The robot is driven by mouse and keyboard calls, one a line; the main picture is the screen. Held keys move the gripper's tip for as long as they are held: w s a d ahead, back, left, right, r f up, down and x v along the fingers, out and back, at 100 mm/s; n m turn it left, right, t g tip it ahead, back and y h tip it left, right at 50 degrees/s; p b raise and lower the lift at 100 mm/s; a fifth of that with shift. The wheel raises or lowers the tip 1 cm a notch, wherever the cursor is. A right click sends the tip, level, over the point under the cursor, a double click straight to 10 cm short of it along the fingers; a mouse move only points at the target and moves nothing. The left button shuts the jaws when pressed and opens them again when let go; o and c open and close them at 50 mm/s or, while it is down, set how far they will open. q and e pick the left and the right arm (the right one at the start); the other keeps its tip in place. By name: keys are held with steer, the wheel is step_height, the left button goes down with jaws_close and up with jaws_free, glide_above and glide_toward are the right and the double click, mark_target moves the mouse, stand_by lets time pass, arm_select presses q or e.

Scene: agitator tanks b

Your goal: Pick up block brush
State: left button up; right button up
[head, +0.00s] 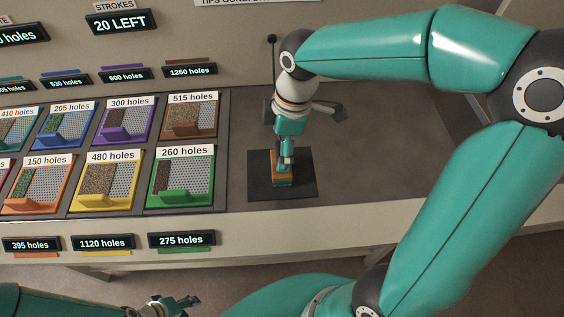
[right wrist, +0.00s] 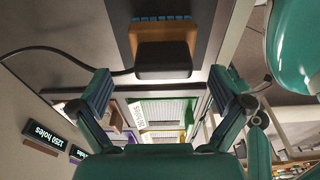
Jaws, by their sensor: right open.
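The block brush (head: 281,180) is a small orange-brown block on a dark square mat (head: 305,187) on the bench, partly hidden by my right gripper (head: 286,160). In the head view this gripper points down right over the brush. In the right wrist view the brush (right wrist: 163,52) shows a wooden body and a dark face, at the top centre. There the right gripper's fingers (right wrist: 162,95) are spread apart, with nothing held between them. Whether they touch the brush is not clear. My left gripper (head: 180,303) is low at the bottom edge, away from the brush; its jaw state is unclear.
Several coloured trays with perforated plates and hole-count labels fill the left of the bench, the green tray (head: 181,178) nearest the mat. A thin dark post (head: 272,60) stands behind my right gripper. The bench top right of the mat (head: 365,150) is clear.

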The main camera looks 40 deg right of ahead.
steer(key=f, duration=0.5)
steer(key=shift+s+a+f, duration=0.1)
steer(key=shift+s+a, duration=0.05)
steer(key=shift+a, duration=0.1)
steer(key=shift+f, duration=0.35)
steer(key=shift+c, duration=0.2)
steer(key=c, duration=1.5)
steer(key=shift+r, duration=0.1)
step_height(320, 180, up, 20)
steer(key=p, duration=0.1)
steer(key=shift+p, duration=0.35)
